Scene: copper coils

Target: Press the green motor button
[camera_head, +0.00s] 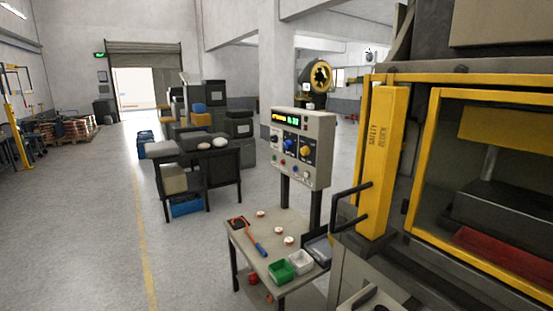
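A grey control panel (318,153) stands on dark posts at the middle of the head view, left of the yellow press frame. It has a lit display (292,121) with yellow and green characters. Below that are a blue knob (290,145), an orange knob (305,151) and a row of small coloured buttons along the bottom. The buttons are too small for me to tell surely which is the green motor button. Neither of my grippers is clearly in view, and nothing touches the panel face.
A small table (250,240) below the panel holds a green bin (281,272), a white bin (301,262), a blue-handled tool and small round parts. The yellow press frame (382,160) with a black handle fills the right. A dark workbench stands behind left. Floor at left is open.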

